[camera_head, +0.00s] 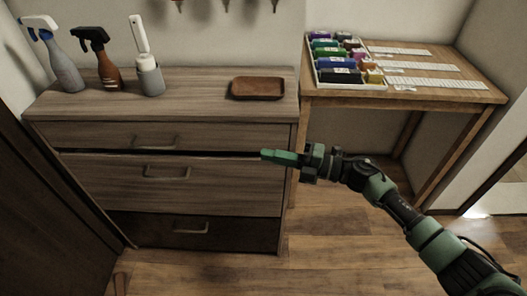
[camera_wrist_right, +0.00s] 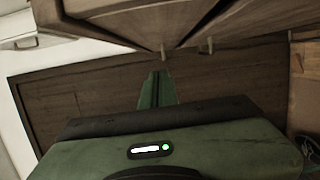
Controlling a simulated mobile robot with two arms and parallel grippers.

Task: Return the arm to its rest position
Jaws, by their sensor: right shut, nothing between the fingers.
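My right arm comes in from the lower right in the head view. Its green and black gripper (camera_head: 270,156) is shut and empty, pointing left in front of the dresser's right side. In the right wrist view the green fingers (camera_wrist_right: 157,90) lie together, with dark wooden furniture beyond them. My left gripper is not in view.
On the dresser top stand a blue-and-white spray bottle (camera_head: 62,70), a brown spray bottle (camera_head: 105,72), a grey holder with a white-handled brush (camera_head: 149,78) and a brown tray (camera_head: 257,95). A wooden table (camera_head: 430,98) at right holds a box of colourful items (camera_head: 352,85). The floor (camera_head: 330,245) is clear.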

